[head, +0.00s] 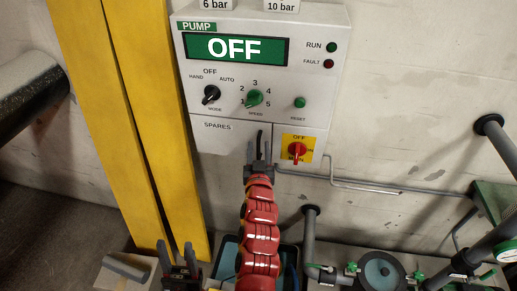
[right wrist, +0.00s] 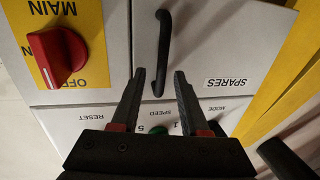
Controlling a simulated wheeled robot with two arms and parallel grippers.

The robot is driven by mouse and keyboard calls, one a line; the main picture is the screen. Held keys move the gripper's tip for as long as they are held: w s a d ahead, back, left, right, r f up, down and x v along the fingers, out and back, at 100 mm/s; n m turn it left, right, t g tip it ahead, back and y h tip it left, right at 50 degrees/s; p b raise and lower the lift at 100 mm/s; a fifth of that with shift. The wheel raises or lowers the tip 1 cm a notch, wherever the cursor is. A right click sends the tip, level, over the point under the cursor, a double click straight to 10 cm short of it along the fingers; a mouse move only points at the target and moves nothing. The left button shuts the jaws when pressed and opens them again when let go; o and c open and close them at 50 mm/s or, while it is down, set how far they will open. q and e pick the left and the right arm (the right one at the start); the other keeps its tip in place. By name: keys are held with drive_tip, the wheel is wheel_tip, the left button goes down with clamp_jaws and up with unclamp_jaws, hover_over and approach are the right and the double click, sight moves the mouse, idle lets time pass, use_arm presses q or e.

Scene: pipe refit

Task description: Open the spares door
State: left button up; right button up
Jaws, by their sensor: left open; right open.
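The spares door (head: 218,139) is the pale lower-left panel of the pump control box and looks shut. It also shows in the right wrist view (right wrist: 215,55), upside down. Its black bar handle (right wrist: 165,45) stands upright near the door's edge and shows in the head view (head: 260,138). My right gripper (head: 257,155) is open in front of the handle. In the right wrist view the fingertips (right wrist: 160,73) lie on either side of one handle end, not touching it visibly. My left gripper (head: 176,247) is open and empty, low at the left.
A red main switch (head: 297,150) on a yellow plate sits right beside the door. The knobs (head: 254,98) are just above. Yellow posts (head: 125,110) stand left of the box. Pipes and a gauge (head: 383,271) are at lower right.

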clamp_jaws()
idle(1.4)
